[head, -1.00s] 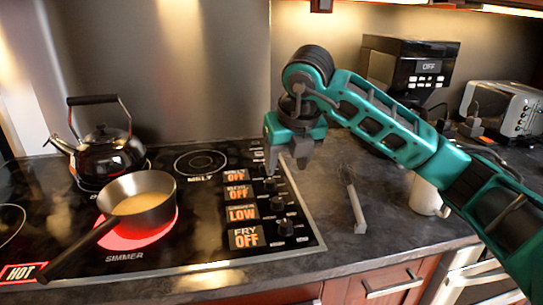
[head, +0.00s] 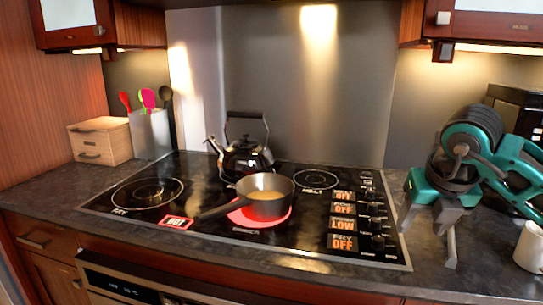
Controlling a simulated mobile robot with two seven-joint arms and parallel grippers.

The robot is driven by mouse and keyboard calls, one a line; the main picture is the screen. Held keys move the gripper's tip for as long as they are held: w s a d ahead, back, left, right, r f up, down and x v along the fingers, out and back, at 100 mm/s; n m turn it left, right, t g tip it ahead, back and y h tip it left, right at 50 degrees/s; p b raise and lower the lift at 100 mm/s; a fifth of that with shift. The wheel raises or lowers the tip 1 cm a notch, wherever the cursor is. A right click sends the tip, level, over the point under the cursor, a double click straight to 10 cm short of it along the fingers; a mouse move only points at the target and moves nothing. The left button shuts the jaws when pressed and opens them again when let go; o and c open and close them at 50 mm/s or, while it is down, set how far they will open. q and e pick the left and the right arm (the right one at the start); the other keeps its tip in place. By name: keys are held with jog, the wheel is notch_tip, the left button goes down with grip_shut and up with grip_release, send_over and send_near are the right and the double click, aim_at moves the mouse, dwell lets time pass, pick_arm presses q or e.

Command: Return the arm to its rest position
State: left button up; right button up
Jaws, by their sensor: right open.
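My right gripper (head: 424,218) hangs with its fingers pointing down just right of the cooktop's control strip. It is open and holds nothing. My teal arm comes in from the right edge. My left gripper is not in view.
The black cooktop (head: 142,214) carries a saucepan (head: 266,208) on a glowing red burner and a black kettle (head: 246,159). Knobs (head: 377,225) line its right side. A white mug (head: 530,247) stands at far right. A utensil holder (head: 151,134) and wooden box (head: 101,141) stand at left.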

jog(key=s+a+f+n+g+y, duration=0.2)
jog(key=a+f+y, duration=0.2)
jog(key=a, duration=0.3)
jog(key=s+a+f+n+g+y, duration=0.1)
jog(key=s+a+f+y, duration=0.25)
jog(key=a, duration=0.35)
jog(key=s+a+r+m+y, duration=0.3)
jog(key=s+a+y, duration=0.1)
jog(key=a+y, duration=0.7)
jog(key=w+d+f+m+t+h, duration=0.1)
jog(key=d+f+m+t+h, duration=0.6)
jog(key=m, duration=0.5)
jog(key=w+d+f+m+t+h, duration=0.2)
jog(key=d+f+m+t+h, duration=0.3)
jog(key=m+t, duration=0.55)
jog(key=s+d+f+m+g+h, duration=0.2)
jog(key=s+f+m+g, duration=0.2)
jog(key=f, duration=0.5)
jog(key=s+d+f+m+g+h, duration=0.1)
jog(key=s+f+m+g, duration=0.3)
jog(key=s+f, duration=0.4)
jog(key=shift+s+d+f+m+h, duration=0.35)
jog(key=shift+d+f+m, duration=0.1)
jog(key=shift+d+f, duration=0.3)
